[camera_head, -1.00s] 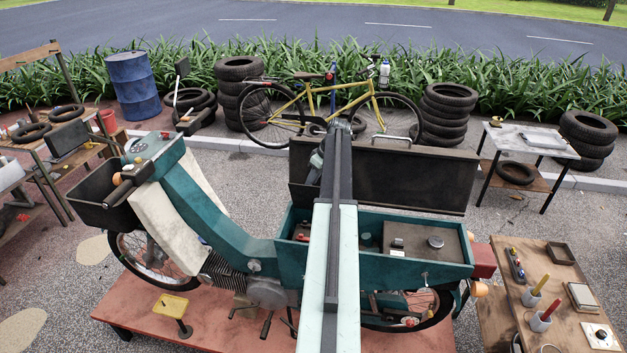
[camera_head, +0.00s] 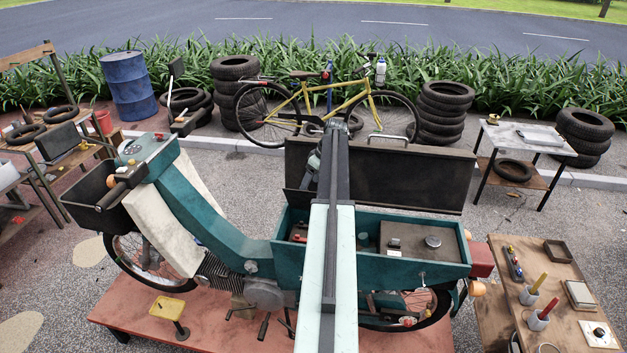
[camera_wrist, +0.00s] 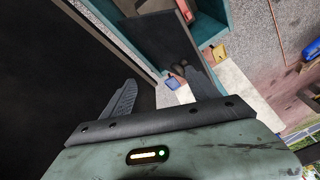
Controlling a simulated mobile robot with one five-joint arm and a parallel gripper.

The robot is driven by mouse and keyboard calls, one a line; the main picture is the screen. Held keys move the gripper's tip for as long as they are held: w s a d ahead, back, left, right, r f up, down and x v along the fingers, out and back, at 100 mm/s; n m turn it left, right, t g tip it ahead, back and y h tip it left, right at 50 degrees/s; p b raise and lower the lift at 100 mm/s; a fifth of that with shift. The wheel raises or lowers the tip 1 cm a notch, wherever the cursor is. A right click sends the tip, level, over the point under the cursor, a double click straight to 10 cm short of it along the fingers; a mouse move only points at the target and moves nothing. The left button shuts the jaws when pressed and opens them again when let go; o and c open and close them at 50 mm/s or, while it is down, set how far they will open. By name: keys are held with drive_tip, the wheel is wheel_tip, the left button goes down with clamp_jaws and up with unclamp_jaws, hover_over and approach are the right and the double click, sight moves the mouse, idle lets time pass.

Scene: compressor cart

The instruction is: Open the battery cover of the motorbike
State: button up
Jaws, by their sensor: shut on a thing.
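The teal motorbike (camera_head: 205,222) stands on a low red platform. Its rear box (camera_head: 420,267) is open at the top. My arm reaches over the box. My gripper (camera_head: 314,165) is at the left part of the cover, largely hidden by my arm. In the wrist view its fingers (camera_wrist: 160,88) are beside the dark panels and hold the cover; the exact contact is hard to see.
A wooden bench (camera_head: 500,285) with tools stands close on the right. A yellow bicycle (camera_head: 335,100) and tyres stand behind. Open paving lies between.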

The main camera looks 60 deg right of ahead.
drive_tip(key=shift+w+d+f, duration=0.1)
drive_tip(key=shift+w+d, duration=0.15)
drive_tip(key=shift+w, duration=0.1)
